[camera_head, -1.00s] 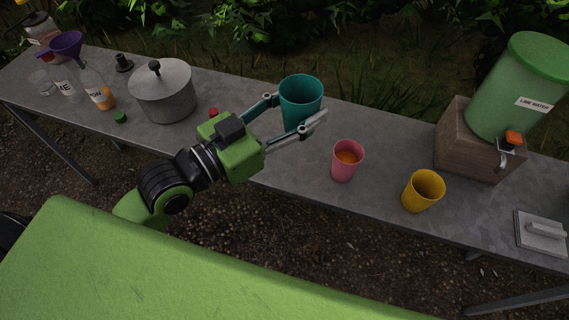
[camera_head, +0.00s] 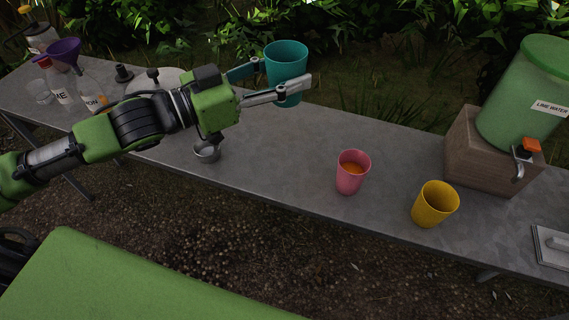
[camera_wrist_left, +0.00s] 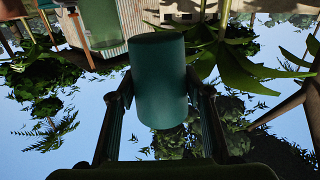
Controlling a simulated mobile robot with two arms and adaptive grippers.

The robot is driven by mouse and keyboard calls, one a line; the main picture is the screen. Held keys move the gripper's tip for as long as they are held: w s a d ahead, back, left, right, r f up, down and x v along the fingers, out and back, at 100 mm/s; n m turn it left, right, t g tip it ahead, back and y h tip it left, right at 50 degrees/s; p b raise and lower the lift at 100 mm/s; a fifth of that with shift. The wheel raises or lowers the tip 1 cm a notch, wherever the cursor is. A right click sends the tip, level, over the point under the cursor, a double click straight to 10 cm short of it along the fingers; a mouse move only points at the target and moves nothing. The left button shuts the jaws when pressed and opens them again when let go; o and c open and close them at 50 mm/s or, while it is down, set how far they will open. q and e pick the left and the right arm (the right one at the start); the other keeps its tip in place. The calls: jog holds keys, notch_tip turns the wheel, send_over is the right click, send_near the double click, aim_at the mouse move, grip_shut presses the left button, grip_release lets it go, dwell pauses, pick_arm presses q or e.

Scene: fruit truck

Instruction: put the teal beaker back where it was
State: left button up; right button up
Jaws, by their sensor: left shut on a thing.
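The teal beaker (camera_head: 287,64) is upright near the table's far edge in the head view, with its mouth facing up. My left gripper (camera_head: 284,80) is shut around its sides. In the left wrist view the beaker (camera_wrist_left: 158,80) sits between the two fingers, with sky and leaves behind it; it looks held up off the table. I cannot see into it. My right gripper is not in view.
A pink cup (camera_head: 352,172) with orange contents and a yellow cup (camera_head: 435,204) stand on the grey table (camera_head: 270,165). A green dispenser (camera_head: 525,95) sits on a wooden box (camera_head: 480,150) at right. A small metal cup (camera_head: 207,152) shows below my gripper.

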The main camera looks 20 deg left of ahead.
pick_arm(q)
jog(key=shift+f+b, duration=0.55)
jog(key=shift+f, duration=11.4)
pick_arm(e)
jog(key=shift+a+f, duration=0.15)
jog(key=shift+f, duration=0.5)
pick_arm(q)
jog(key=shift+f, duration=0.2)
jog(key=o, duration=1.2)
jog(key=shift+o, duration=0.2)
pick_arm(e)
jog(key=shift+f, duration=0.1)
